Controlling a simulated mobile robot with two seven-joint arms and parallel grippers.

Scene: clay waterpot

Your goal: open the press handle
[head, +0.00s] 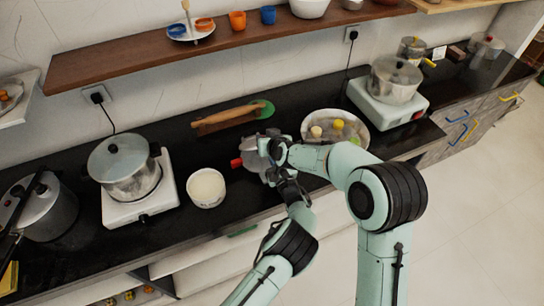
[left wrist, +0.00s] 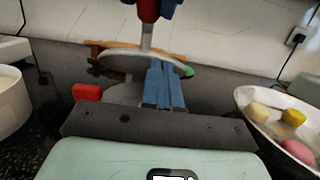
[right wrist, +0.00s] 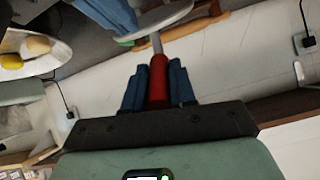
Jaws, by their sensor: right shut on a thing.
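The press (head: 256,150) is a grey metal tool on the black counter in the head view, partly hidden by my grippers. One red handle (left wrist: 88,92) points out to the left, low down. My right gripper (right wrist: 157,88) is shut on the other red handle (right wrist: 158,72), which stands raised above the press's round metal rim (left wrist: 118,50). My left gripper (left wrist: 164,84) has its blue fingers close together at the press, just under the rim. I see nothing clearly between them. The left fingers also show at the top of the right wrist view.
A white bowl (head: 206,188) stands left of the press. A basin (head: 360,138) with several round items stands right. A rolling pin (head: 226,120) and a green round item (head: 262,108) lie behind. A pot on a white stove (head: 140,207) is further left. A shelf (head: 120,62) hangs above.

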